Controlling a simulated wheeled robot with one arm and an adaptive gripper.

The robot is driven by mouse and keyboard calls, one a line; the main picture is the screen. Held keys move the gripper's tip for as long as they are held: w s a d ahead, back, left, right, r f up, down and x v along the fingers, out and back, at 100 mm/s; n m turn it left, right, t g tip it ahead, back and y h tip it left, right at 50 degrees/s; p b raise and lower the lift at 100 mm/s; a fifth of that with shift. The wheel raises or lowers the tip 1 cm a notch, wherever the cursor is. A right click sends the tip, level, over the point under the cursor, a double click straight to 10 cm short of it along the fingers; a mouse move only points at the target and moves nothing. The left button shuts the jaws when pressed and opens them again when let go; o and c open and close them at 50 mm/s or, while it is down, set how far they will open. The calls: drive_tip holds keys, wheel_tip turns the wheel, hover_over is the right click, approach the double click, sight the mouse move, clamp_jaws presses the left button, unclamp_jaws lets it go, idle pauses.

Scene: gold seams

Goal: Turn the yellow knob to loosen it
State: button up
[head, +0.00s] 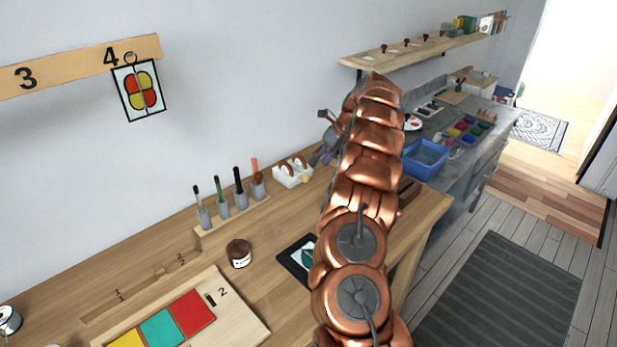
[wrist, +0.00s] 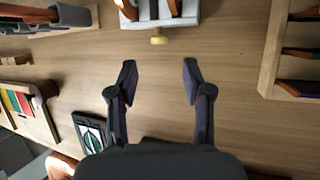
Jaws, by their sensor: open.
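The yellow knob (wrist: 158,40) sticks out from the near side of a white block (wrist: 172,12) in the wrist view, at the top middle. In the head view the knob (head: 304,179) is a small yellow spot on the white block (head: 285,181), which holds brown rounded pieces. My gripper (wrist: 158,80) is open and empty. Its two dark fingers point toward the knob, which lies beyond the fingertips and roughly midway between them, not touching. In the head view my copper arm hides part of the bench, and my gripper (head: 327,138) shows only partly behind it.
A wooden holder with several pens (head: 230,212) stands left of the block. A dark-framed picture (wrist: 92,133) lies near my left finger. A wooden rack (wrist: 272,50) is at the right in the wrist view. Bare bench top lies between fingers and knob.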

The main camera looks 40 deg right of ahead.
sight(304, 178)
drive_tip(key=shift+p+x, duration=0.85)
drive_tip(key=shift+x, duration=3.05)
clamp_jaws()
